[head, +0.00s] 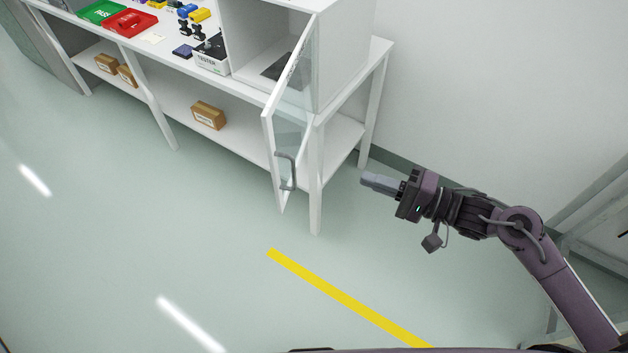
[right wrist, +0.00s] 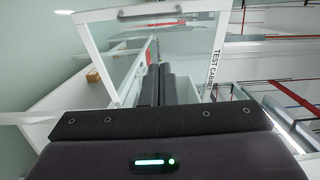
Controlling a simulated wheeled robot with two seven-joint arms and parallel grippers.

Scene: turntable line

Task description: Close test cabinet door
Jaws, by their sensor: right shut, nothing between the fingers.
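The test cabinet (head: 343,62) is a white box on the right end of the white bench. Its glass door (head: 293,125) has a white frame and stands wide open, swung out past the bench's front edge. A grey handle (head: 286,171) sits near the door's free edge. My right gripper (head: 366,180) is shut and empty, to the right of the door and apart from it. In the right wrist view, the door (right wrist: 150,55) with its handle (right wrist: 150,11) shows beyond the shut fingers (right wrist: 158,85). My left gripper is not in view.
The white bench (head: 240,87) carries a green tray (head: 102,11), a red tray (head: 130,24) and a tester (head: 210,52). Cardboard boxes (head: 208,116) lie on its lower shelf. A yellow stripe (head: 345,297) crosses open floor. A wall stands behind my right arm.

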